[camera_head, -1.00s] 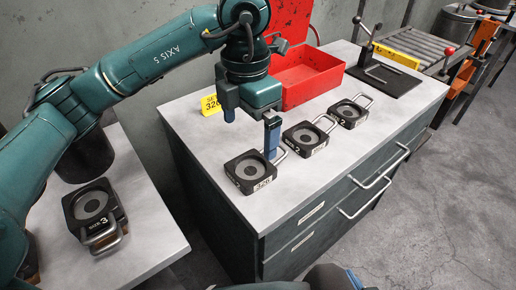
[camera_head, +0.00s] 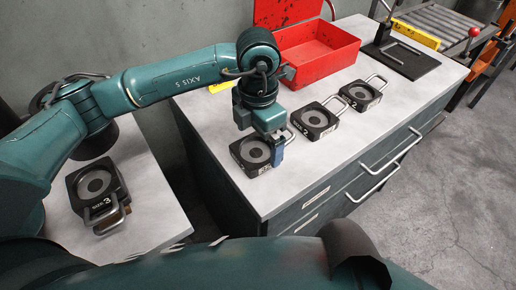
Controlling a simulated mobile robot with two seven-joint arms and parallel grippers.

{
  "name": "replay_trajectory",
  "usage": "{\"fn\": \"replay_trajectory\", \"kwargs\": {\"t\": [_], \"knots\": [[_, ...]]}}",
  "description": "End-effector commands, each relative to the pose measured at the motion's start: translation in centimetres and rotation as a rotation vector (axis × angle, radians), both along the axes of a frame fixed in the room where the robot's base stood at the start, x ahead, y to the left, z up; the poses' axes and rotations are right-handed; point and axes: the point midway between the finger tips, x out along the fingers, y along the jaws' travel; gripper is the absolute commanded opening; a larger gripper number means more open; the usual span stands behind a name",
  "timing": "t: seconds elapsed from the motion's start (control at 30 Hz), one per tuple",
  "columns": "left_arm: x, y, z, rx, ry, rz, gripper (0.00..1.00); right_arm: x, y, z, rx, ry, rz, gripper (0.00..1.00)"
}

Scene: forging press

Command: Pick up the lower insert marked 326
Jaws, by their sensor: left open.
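The lower insert marked 326 (camera_head: 249,153) is a dark square block with a grey ring, lying at the near left end of the cabinet top. Its number plate at the front edge is too small to read clearly now. Its loop handle (camera_head: 291,133) points to the back right and is partly hidden. My left gripper (camera_head: 274,148) is open and points down at the handle side of this insert. One blue finger shows in front of the handle area; the other finger is mostly hidden. I cannot tell whether the fingers touch the handle. My right gripper is not in view.
Two similar inserts, a middle one (camera_head: 316,121) and a far one (camera_head: 361,95), lie to the right on the cabinet top. A red open box (camera_head: 318,61) stands behind. A size 3 insert (camera_head: 96,186) lies on the left table. A black stand (camera_head: 408,63) is at the back right.

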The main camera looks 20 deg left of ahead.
Motion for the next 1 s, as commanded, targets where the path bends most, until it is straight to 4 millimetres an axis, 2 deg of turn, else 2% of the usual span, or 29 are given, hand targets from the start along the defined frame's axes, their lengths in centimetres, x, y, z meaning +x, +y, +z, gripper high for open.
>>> {"fn": "replay_trajectory", "kwargs": {"t": [0.1,0.2,0.43,1.0], "knots": [[0.0,0.0,-1.6,0.0,0.002,0.001,1.0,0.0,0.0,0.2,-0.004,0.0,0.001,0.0],[0.0,0.0,-2.2,0.0,0.0,0.0,1.0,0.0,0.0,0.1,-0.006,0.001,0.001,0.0],[0.0,0.0,-2.3,0.001,-0.001,0.0,1.0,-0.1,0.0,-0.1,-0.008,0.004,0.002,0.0],[0.0,0.0,-2.3,-0.001,-0.001,0.0,0.53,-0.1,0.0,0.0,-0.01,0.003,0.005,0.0]]}}
